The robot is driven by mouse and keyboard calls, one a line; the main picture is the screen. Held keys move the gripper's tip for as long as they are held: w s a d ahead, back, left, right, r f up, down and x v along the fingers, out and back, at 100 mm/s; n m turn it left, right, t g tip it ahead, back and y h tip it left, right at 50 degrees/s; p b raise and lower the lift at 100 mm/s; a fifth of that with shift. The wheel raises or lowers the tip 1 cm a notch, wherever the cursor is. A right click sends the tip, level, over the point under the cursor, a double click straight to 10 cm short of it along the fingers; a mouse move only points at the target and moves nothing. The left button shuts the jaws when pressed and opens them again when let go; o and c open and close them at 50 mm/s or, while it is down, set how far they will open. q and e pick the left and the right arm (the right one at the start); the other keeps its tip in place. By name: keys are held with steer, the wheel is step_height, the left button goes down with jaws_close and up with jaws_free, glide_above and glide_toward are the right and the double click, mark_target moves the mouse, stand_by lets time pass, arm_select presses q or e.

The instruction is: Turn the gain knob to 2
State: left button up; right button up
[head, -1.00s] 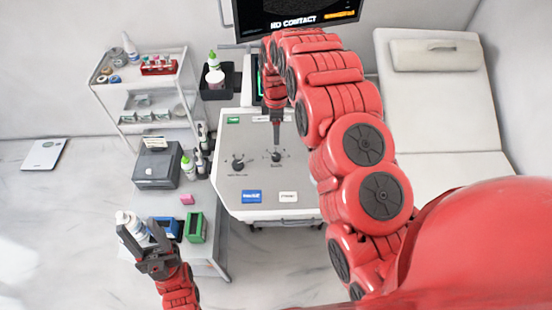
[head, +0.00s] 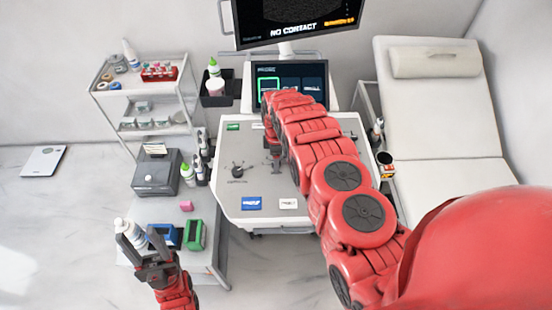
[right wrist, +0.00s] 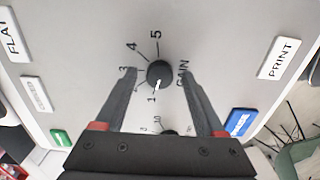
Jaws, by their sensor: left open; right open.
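The gain knob (right wrist: 159,73) is a round black dial on the grey console panel (right wrist: 85,30) in the right wrist view. Its white pointer mark aims at or close to the printed 1. In the head view my right gripper (head: 275,162) is over the console and largely covers the knob. My left gripper (head: 144,247) is open at lower left, by a white bottle.
A second knob (head: 238,170) sits left on the console, partly hidden by the gripper in the wrist view. A blue button (head: 252,203) and a white PRINT button (head: 288,203) are at the front. A bed (head: 440,120) stands right, a trolley (head: 145,100) left.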

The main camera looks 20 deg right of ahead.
jaws_close()
stand_by(0.5)
steer(key=shift+f, duration=0.1)
steer(key=m+b, duration=0.3)
steer(key=shift+f+m+b, duration=0.15)
steer(key=shift+m+b, duration=0.15)
steer(key=shift+m, duration=0.1)
steer(key=m+b, duration=0.2)
steer(key=m, duration=0.1)
steer(key=shift+m+b, duration=0.5)
steer(key=shift+r, duration=0.2)
